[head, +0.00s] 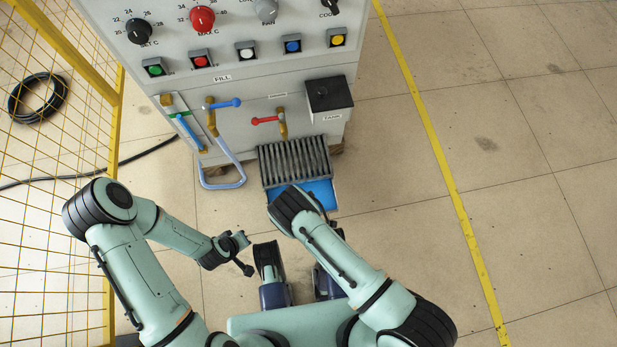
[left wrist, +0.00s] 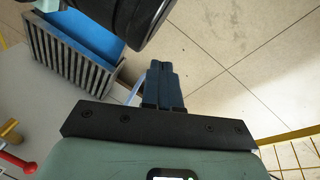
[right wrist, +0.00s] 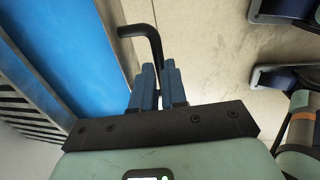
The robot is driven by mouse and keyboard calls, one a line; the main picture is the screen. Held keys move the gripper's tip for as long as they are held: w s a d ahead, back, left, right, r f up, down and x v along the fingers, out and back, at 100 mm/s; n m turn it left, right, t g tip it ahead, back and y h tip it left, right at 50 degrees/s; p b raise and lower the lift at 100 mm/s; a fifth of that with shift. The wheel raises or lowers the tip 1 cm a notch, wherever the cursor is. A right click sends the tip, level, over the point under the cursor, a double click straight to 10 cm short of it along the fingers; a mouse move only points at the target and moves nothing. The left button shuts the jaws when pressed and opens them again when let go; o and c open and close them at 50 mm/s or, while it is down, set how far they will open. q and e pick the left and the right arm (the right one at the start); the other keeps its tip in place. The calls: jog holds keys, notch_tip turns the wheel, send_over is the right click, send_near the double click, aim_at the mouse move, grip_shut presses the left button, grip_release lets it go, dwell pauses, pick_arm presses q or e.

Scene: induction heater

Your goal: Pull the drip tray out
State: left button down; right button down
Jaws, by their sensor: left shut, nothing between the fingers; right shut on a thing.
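The blue drip tray (head: 318,193) sticks out from beneath a dark slatted grille (head: 293,160) low on the machine's front. It also shows in the left wrist view (left wrist: 108,22) and fills the left of the right wrist view (right wrist: 70,45). A black bent handle (right wrist: 138,30) stands at the tray's outer edge. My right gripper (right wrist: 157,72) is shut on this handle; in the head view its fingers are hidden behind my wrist. My left gripper (left wrist: 162,68) is shut and empty, in the air apart from the tray, to its lower left in the head view (head: 247,268).
The machine's front carries a blue-handled valve (head: 225,104), a red-handled valve (head: 266,120), a pale looped hose (head: 226,184) and a black tank box (head: 328,94). A yellow mesh fence (head: 115,120) stands left. The floor to the right is clear.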

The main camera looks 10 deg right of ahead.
pick_arm(q)
jog(key=shift+w+r, duration=0.1)
pick_arm(e)
jog(key=shift+s, duration=0.35)
jog(key=c, duration=1.2)
grip_release()
jog(key=shift+w, duration=0.1)
jog(key=shift+o, duration=0.2)
